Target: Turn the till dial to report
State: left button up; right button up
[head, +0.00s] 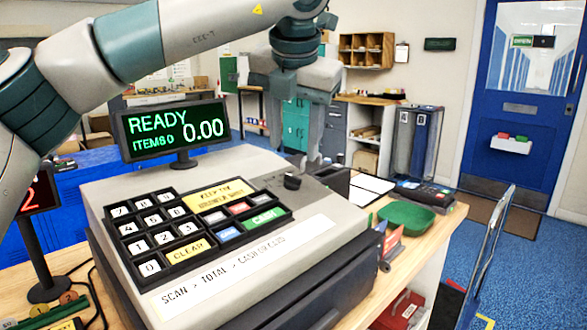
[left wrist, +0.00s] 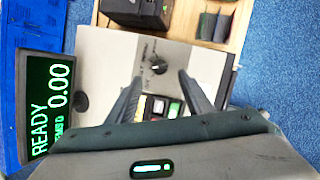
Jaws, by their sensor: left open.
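The till (head: 240,170) stands on the wooden counter. Its dial is a small black knob (head: 292,181) at the back right of the till's top; it also shows in the left wrist view (left wrist: 158,67). Small markings surround the knob, too small to read. My left gripper (head: 303,158) hangs fingers down above the dial, open and empty. In the left wrist view its fingertips (left wrist: 160,77) are apart, with the knob between and slightly beyond them. No contact shows. The till display (head: 172,130) reads READY, ITEMS 0, 0.00. My right gripper is not in view.
The keypad (head: 155,230) lies left of the dial. A card terminal (head: 424,192) and a green tray (head: 406,216) lie on the counter (head: 445,222) to the right. The display rises on a post at the left.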

aim_at(293, 176)
pick_arm(q)
jog(key=x, duration=0.7)
jog(key=shift+w+f, duration=0.1)
jog(key=shift+f, duration=0.15)
jog(key=shift+c, duration=0.6)
jog(key=c, duration=0.9)
